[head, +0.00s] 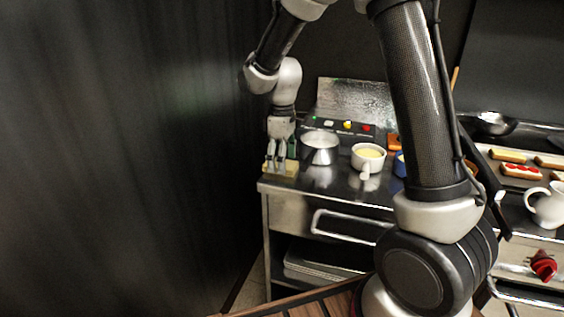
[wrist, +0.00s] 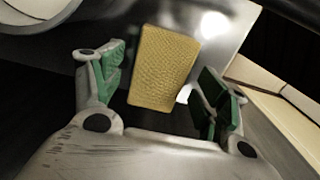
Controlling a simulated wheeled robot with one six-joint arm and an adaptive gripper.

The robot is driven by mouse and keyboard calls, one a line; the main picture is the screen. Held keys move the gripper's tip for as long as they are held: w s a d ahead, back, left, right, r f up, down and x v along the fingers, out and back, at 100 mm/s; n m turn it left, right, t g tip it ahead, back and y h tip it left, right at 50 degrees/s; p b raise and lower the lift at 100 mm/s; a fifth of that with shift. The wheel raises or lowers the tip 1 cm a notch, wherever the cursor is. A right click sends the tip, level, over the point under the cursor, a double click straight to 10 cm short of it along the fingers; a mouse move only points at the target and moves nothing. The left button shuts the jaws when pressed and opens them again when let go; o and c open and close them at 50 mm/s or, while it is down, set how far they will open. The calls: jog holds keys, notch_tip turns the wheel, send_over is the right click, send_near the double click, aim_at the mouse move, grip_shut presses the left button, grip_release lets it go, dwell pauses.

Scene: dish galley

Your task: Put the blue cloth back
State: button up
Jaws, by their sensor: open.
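I see no blue cloth in either view. A yellow textured pad (head: 285,171), a sponge or folded cloth, lies at the left end of the steel counter (head: 327,188). The pad also shows in the wrist view (wrist: 163,68), between my spread fingers and beyond their tips. My gripper (head: 280,157) is open, pointing down just over the pad, with nothing held. The green finger pads show in the wrist view (wrist: 163,85), one on each side of the pad. Whether the fingertips touch it, I cannot tell.
A steel pot (head: 320,149) stands close right of my gripper. A white cup of yellow liquid (head: 368,158) and a partly hidden blue item (head: 399,166) are farther right. A tray of pastries (head: 520,171) and a white jug (head: 547,205) stand at far right. A dark wall (head: 130,150) is left.

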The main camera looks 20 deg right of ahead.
notch_tip(320, 180, up, 11)
jog(key=s+d+r+m+t, duration=0.1)
jog(key=s+d+r+m, duration=0.3)
jog(key=s, duration=0.3)
jog(key=s+d+r+m+t, duration=0.1)
jog(key=s+d+r+m, duration=0.15)
jog(key=s+d, duration=0.4)
jog(key=s+d+m+t, duration=0.1)
jog(key=s+d+m, duration=0.1)
jog(key=s, duration=0.4)
jog(key=s+d+f+m+t, duration=0.1)
jog(key=s+d+m, duration=0.1)
jog(key=s, duration=0.5)
jog(key=shift+f, duration=0.25)
jog(key=shift+d, duration=0.1)
